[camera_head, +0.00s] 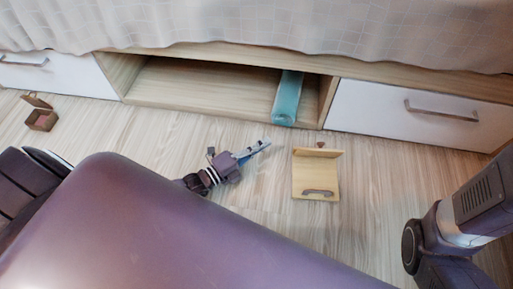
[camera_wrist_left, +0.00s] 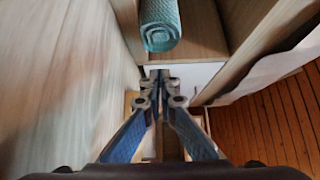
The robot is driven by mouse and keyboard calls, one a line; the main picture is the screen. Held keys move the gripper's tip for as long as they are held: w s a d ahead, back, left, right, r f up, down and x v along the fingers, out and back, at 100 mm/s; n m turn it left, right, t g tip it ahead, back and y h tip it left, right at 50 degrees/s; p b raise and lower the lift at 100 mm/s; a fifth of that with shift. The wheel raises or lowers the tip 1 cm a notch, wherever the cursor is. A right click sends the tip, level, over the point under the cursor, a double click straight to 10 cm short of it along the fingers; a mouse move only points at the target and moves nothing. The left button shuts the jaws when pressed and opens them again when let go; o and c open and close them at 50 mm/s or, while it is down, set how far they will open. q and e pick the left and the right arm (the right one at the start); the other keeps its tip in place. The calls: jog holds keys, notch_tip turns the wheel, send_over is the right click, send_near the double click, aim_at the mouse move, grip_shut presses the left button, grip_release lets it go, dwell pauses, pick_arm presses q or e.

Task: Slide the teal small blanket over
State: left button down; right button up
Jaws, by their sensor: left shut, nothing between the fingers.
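The teal small blanket (camera_head: 288,98) is rolled up and lies in the open compartment under the bed, at its right end near the side wall. Its spiral-rolled end faces out in the left wrist view (camera_wrist_left: 160,38). My left gripper (camera_head: 264,145) is shut and empty, in front of the compartment, below and a little left of the blanket, apart from it. In the left wrist view the gripper's fingertips (camera_wrist_left: 160,76) are together below the blanket's end. My right gripper is not in view; only part of my right arm shows at the right.
The open compartment (camera_head: 190,88) is empty left of the blanket. White drawers stand left (camera_head: 60,76) and right (camera_head: 400,112) of it, with metal handles. A wooden piece with a handle (camera_head: 316,174) lies on the floor right of my left gripper. A small open box (camera_head: 41,120) sits far left.

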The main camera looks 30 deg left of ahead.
aim_at(286, 121)
pick_arm(q)
jog(key=b+x, duration=0.1)
jog(key=x, duration=0.1)
jog(key=b+x, duration=0.1)
jog(key=x, duration=0.2)
jog(key=shift+w+d+f+b, duration=0.15)
jog(key=shift+w+f+b, duration=0.1)
jog(key=shift+b, duration=0.15)
jog(key=shift+w+a+b, duration=0.45)
jog(key=shift+w+b, duration=0.3)
jog(key=shift+w, duration=0.05)
jog(key=shift+w+a+r+b, duration=0.15)
jog(key=shift+w+b, duration=0.15)
jog(key=shift+w, duration=0.15)
jog(key=shift+w+a+r+b, duration=0.15)
jog(key=shift+w+b, duration=0.15)
jog(key=shift+w, duration=0.15)
